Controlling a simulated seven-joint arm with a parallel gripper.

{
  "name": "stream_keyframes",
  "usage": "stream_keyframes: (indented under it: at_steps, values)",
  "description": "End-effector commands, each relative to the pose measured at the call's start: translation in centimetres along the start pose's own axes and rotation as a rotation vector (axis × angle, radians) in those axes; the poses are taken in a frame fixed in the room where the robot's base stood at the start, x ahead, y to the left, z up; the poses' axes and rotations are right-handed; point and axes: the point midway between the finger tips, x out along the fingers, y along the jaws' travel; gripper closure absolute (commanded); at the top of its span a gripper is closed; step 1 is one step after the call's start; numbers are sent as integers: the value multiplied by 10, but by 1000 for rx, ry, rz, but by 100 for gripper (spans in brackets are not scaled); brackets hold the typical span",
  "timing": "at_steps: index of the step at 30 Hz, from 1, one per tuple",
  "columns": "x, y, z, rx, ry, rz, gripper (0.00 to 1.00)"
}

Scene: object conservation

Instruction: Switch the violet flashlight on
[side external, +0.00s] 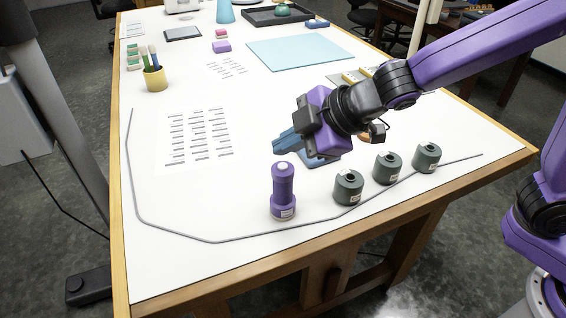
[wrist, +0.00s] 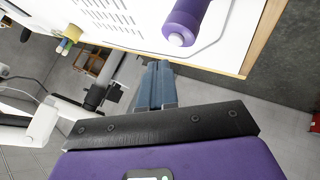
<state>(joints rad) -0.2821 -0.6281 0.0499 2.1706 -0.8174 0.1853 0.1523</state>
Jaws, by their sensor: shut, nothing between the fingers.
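The violet flashlight (side external: 283,190) stands upright on the white table, with its wide end down and a pale round cap on top. In the wrist view the violet flashlight (wrist: 187,20) shows at the top, with its pale end toward the camera. My gripper (side external: 277,145) is just above and behind the flashlight in the side view, apart from it as far as I can tell. Its blue-grey fingers (wrist: 156,88) are shut together with nothing between them. Whether the flashlight is lit cannot be told.
Several dark green cylinders, the nearest one (side external: 348,188), stand right of the flashlight. A grey cable (side external: 215,241) runs along the table's front. A printed sheet (side external: 198,137) lies to the left, and a pot of brushes (side external: 154,79) stands behind it.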

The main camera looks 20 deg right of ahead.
Motion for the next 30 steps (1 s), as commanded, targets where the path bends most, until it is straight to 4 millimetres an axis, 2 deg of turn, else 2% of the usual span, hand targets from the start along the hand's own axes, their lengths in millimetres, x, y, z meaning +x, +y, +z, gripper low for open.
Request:
stream_keyframes:
  at_steps: [16,30]
  values:
    - [-32,23,-23,0,1,-2,100]
    - [-35,24,-25,-1,0,-4,100]
